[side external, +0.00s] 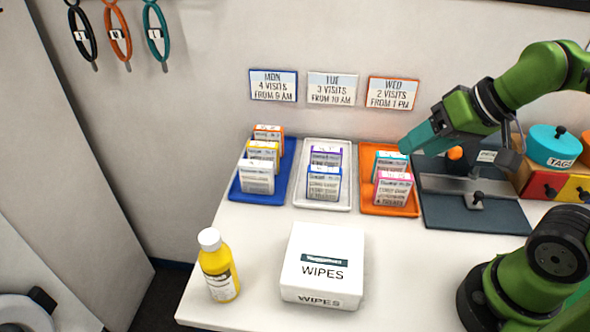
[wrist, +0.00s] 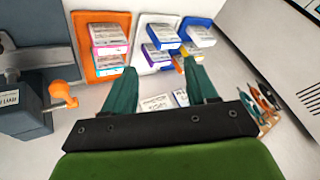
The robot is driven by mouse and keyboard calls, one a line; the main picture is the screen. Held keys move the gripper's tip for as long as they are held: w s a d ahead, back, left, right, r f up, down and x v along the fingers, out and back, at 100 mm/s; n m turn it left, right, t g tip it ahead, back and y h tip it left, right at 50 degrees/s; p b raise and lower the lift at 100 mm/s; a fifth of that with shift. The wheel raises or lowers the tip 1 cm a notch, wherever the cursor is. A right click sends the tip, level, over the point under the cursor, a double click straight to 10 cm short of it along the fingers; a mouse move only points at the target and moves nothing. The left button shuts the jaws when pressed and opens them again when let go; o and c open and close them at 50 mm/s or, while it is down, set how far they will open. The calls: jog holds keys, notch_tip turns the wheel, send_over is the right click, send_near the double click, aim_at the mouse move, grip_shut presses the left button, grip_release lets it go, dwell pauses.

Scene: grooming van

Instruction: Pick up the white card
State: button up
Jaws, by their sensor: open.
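The white card (side external: 257,177) stands upright at the front of the blue tray (side external: 236,188), with a yellow card and an orange card behind it. In the wrist view the white card (wrist: 201,36) is at the upper right, in the blue tray (wrist: 187,22). My gripper (side external: 408,146) is above the orange tray, well to the right of the white card. In the wrist view my gripper (wrist: 158,64) has its two teal fingers spread apart with nothing held between them.
A white tray (side external: 298,198) and an orange tray (side external: 368,207) hold other cards. A wipes box (side external: 325,255) and yellow bottle (side external: 218,268) stand in front. Day signs (side external: 332,88) hang behind the trays. A dark stand (side external: 470,215) is at right.

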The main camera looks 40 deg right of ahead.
jog(key=w+a+f+n+g, duration=0.2)
jog(key=w+a+n+g, duration=0.15)
jog(key=w, duration=0.95)
jog(key=n+y, duration=0.1)
jog(key=n, duration=0.8)
send_near(256, 163)
jog(key=shift+n, duration=0.25)
jog(key=x, duration=1.2)
jog(key=shift+f, duration=0.15)
jog(key=c, duration=1.1)
jog(key=shift+o, duration=0.2)
